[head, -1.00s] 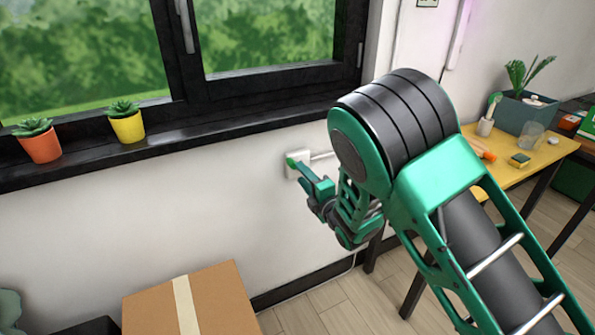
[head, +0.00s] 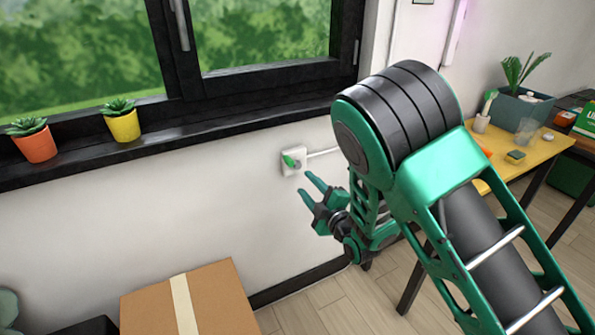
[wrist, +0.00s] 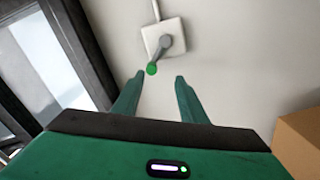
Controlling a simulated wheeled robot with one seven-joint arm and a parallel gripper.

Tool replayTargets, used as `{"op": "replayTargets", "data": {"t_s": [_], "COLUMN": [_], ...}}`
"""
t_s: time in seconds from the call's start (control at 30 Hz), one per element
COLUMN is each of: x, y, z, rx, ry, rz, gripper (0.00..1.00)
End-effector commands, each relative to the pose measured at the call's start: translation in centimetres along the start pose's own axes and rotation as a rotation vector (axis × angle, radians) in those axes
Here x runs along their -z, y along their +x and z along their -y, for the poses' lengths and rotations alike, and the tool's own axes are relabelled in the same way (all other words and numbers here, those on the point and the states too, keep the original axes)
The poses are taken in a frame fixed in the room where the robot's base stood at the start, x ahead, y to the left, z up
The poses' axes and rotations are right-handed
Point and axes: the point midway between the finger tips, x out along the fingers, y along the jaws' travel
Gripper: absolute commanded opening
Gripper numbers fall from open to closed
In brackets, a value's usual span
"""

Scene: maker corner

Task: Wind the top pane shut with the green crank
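The green crank (head: 288,161) sits on a white wall plate (head: 301,154) below the window sill. In the wrist view its green knob (wrist: 152,69) is on a grey crank arm (wrist: 166,43) that slants down and left from the plate. My gripper (head: 305,186) is open and empty, just right of and below the crank, apart from it. In the wrist view its two fingertips (wrist: 159,79) are spread, with the knob beyond the gap between them. The window (head: 265,40) shows only its lower part; the top pane is out of view.
An orange pot (head: 35,147) and a yellow pot (head: 124,126) stand on the black sill (head: 180,139). A cardboard box (head: 215,297) stands below. A yellow table (head: 540,152) with several items is at the right. The wall around the crank is clear.

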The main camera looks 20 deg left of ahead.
Motion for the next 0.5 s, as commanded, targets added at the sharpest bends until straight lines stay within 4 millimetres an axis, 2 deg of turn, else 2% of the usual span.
{"op": "replayTargets", "data": {"t_s": [0.1,0.2,0.3,0.4,0.5], "x": [-0.4,-0.1,0.3,0.7,0.8], "y": [0.0,0.1,0.1,0.2,0.2], "z": [0.1,-0.1,-0.6,-1.1,-1.4], "rx": [0.001,-0.001,-0.003,-0.005,-0.006], "ry": [0.437,0.78,1.05,1.223,1.306], "rz": [0.007,0.001,-0.009,-0.02,-0.026], "gripper": [0.39,0.39,0.39,0.39,0.39]}}
